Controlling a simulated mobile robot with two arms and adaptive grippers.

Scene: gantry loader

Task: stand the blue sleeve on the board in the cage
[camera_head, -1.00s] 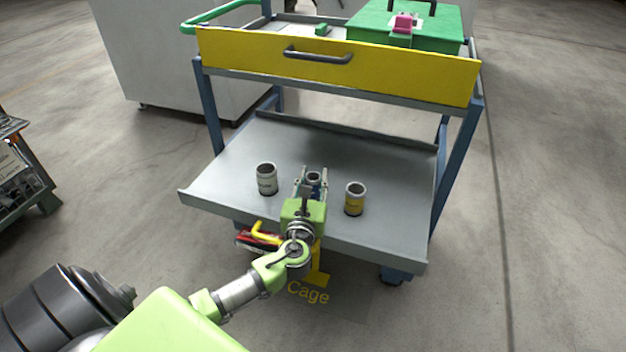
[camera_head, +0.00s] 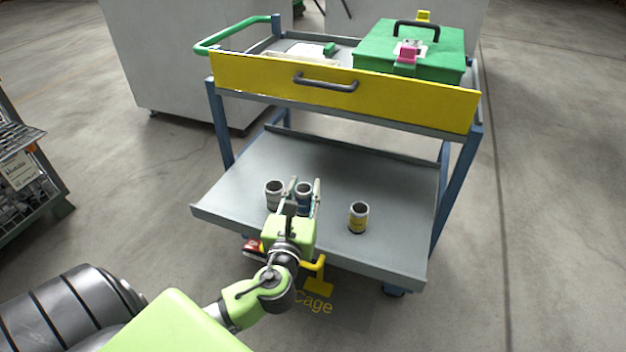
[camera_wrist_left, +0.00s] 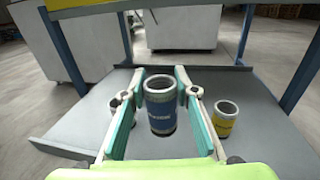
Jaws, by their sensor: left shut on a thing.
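The blue sleeve (camera_head: 304,197) is a small open-topped cylinder with a pale rim, at the lower shelf of the cart. My left gripper (camera_head: 303,190) is shut on it, and the left wrist view shows the sleeve (camera_wrist_left: 160,108) upright between the two fingers. I cannot tell whether its base touches the shelf. A yellow word "Cage" (camera_head: 313,302) shows on the floor in front of the cart, partly covered by my arm. I cannot make out the board. My right gripper is not in view.
A grey sleeve (camera_head: 273,193) stands close left of the gripper, a yellow sleeve (camera_head: 358,217) to the right on the shelf (camera_head: 390,190). A wire rack (camera_head: 20,165) stands at far left. A red object (camera_head: 252,247) shows below the shelf.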

